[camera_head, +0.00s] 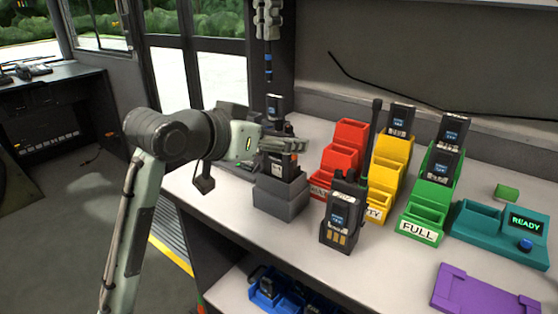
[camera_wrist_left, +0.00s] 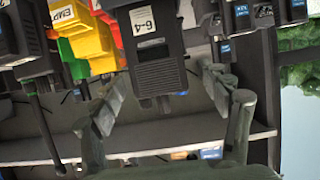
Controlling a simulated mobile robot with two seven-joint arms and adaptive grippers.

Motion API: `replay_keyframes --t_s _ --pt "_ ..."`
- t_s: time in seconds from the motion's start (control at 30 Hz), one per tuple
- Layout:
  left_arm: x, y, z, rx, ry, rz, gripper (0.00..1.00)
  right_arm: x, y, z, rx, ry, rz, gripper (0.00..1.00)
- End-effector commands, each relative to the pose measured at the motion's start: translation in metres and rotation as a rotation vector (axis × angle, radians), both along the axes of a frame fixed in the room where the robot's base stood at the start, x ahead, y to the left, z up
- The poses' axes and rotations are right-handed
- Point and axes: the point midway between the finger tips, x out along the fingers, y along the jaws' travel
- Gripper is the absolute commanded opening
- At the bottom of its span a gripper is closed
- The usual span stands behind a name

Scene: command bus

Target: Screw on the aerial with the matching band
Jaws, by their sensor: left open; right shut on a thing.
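A black radio (camera_head: 276,140) stands upright in a grey dock (camera_head: 282,203) on the bench. My left gripper (camera_head: 297,146) is open at this radio, with its fingers partly in front of it. In the left wrist view the radio, labelled 6-4 (camera_wrist_left: 158,75), shows between the spread fingers (camera_wrist_left: 165,95); I cannot tell whether they touch it. My right gripper (camera_head: 267,32) is at the top, shut on a short dark aerial (camera_head: 268,68) with a blue band. The aerial hangs upright above the docked radio, apart from it. The radio's aerial socket cannot be made out.
Another radio (camera_head: 342,222) stands in front of the racks, near a long black aerial (camera_head: 374,135). Red (camera_head: 343,150), yellow (camera_head: 390,165) and green (camera_head: 426,205) racks stand right of the dock. A teal READY station (camera_head: 482,228) and purple tray (camera_head: 478,292) lie farther right.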

Motion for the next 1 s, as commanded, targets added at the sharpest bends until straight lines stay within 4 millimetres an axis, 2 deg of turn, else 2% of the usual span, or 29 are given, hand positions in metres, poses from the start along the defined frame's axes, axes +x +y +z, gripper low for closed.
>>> replay_keyframes --t_s 0.17,0.47,1.0 --pt "0.0076 -0.0057 -0.004 0.002 0.0 0.001 0.76 -0.0001 0.0001 0.0001 0.0 0.0 0.0 0.0" --pt "0.0082 -0.0062 -0.0042 0.001 -0.001 0.001 0.75 0.0 0.0 0.0001 0.0 0.0 0.0 0.0" --pt "0.008 -0.0058 -0.0042 0.001 -0.001 0.001 0.08 0.0 0.0 0.0001 0.0 0.0 0.0 0.0"
